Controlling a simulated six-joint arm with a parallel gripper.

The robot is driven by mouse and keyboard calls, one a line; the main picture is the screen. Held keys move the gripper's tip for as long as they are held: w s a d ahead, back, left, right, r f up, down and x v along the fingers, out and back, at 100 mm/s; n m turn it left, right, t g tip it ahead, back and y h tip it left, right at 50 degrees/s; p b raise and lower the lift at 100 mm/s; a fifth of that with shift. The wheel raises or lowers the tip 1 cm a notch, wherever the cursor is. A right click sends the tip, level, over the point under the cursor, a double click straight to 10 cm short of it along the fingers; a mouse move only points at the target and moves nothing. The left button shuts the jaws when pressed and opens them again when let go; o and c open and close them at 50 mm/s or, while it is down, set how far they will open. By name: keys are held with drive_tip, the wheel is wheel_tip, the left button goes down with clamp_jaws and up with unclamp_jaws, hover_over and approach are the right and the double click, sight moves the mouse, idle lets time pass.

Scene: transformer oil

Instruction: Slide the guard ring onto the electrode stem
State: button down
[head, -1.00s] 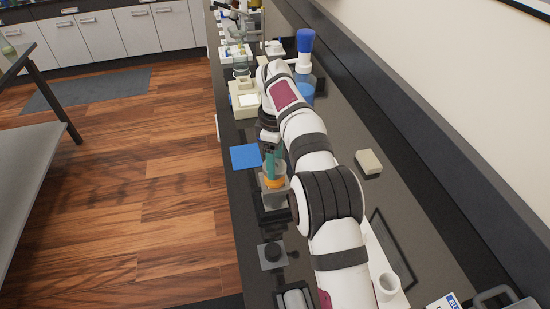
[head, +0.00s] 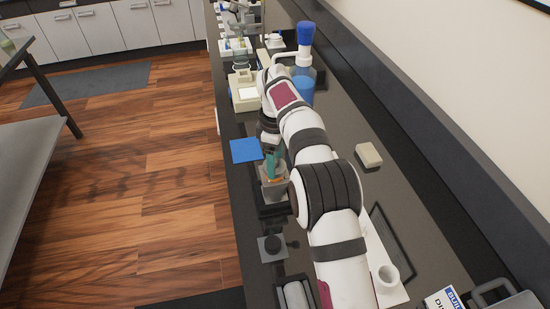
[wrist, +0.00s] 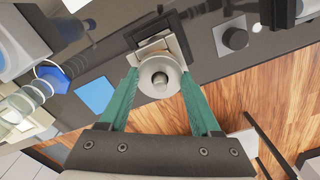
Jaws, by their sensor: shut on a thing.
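My gripper (wrist: 160,82) points down over the test stand, with its two green fingers on either side of a pale grey round ring (wrist: 148,83). I take this to be the guard ring, and the fingers are shut on it. A small round stem end (wrist: 160,77) shows at the ring's middle. I cannot tell how far the ring sits along the stem. A square metal stand (wrist: 152,45) shows behind the ring. In the head view the green fingers (head: 273,165) are at the stand (head: 273,190), and my arm hides part of it.
A blue square (head: 245,150) lies left of the stand. A black knob on a plate (head: 272,245) is in front. A blue-capped bottle (head: 304,60) and a beige device (head: 244,92) stand behind. A pale block (head: 369,154) lies right of my arm.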

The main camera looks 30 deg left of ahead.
unclamp_jaws()
wheel_tip(320, 180, up, 8)
drive_tip(key=shift+f, duration=0.25)
idle(0.4)
